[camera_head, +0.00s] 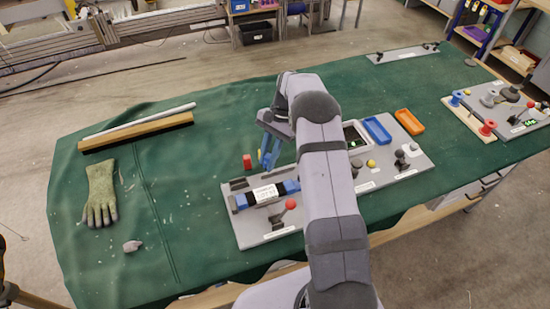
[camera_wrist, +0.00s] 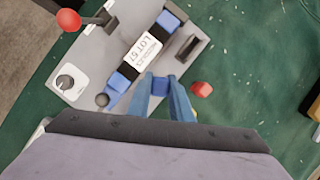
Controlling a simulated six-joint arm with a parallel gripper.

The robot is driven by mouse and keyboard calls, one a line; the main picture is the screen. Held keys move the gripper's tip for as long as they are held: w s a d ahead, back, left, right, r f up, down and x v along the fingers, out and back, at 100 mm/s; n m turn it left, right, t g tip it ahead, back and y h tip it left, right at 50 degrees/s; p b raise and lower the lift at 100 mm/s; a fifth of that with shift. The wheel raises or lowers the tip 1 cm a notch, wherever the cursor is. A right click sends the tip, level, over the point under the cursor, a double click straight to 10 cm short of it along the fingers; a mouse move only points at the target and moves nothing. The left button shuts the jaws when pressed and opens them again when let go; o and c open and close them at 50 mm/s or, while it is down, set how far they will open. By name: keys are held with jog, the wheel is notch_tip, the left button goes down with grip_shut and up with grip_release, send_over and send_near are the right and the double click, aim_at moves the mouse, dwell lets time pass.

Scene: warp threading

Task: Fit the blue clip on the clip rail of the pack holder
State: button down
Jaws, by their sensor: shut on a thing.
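The pack holder (camera_wrist: 128,68) lies on a grey panel, with blue parts at its ends, black bands and a white label reading "LOT". It also shows in the head view (camera_head: 266,194), left of my arm. My gripper (camera_wrist: 163,82) is shut on a small blue piece, the blue clip (camera_wrist: 160,86), between its fingertips. In the head view my gripper (camera_head: 267,163) hangs just behind the holder, and the clip cannot be made out there. In the wrist view the clip appears beside the holder, apart from it. I cannot tell which part is the clip rail.
A red block (camera_wrist: 202,89) lies close to my gripper. A red-knobbed lever (camera_head: 291,204) stands in front of the holder. A blue tray (camera_head: 377,130) and an orange tray (camera_head: 409,122) sit to the right. A glove (camera_head: 101,193) lies left; the cloth between is mostly clear.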

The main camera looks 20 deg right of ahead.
aim_at(264, 175)
jog(key=m, duration=0.2)
jog(key=m+t, duration=0.1)
jog(key=m, duration=0.1)
jog(key=m+t, duration=0.1)
jog(key=m, duration=0.1)
jog(key=shift+w+y, duration=0.25)
jog(key=shift+y, duration=0.05)
jog(key=shift+f, duration=0.2)
jog(key=shift+f+b, duration=0.95)
jog(key=shift+f, duration=0.05)
jog(key=shift+r, duration=0.1)
jog(key=shift+f+b, duration=0.55)
jog(key=shift+f, duration=1.3)
dwell(2.1)
jog(key=c, duration=1.2)
grip_release()
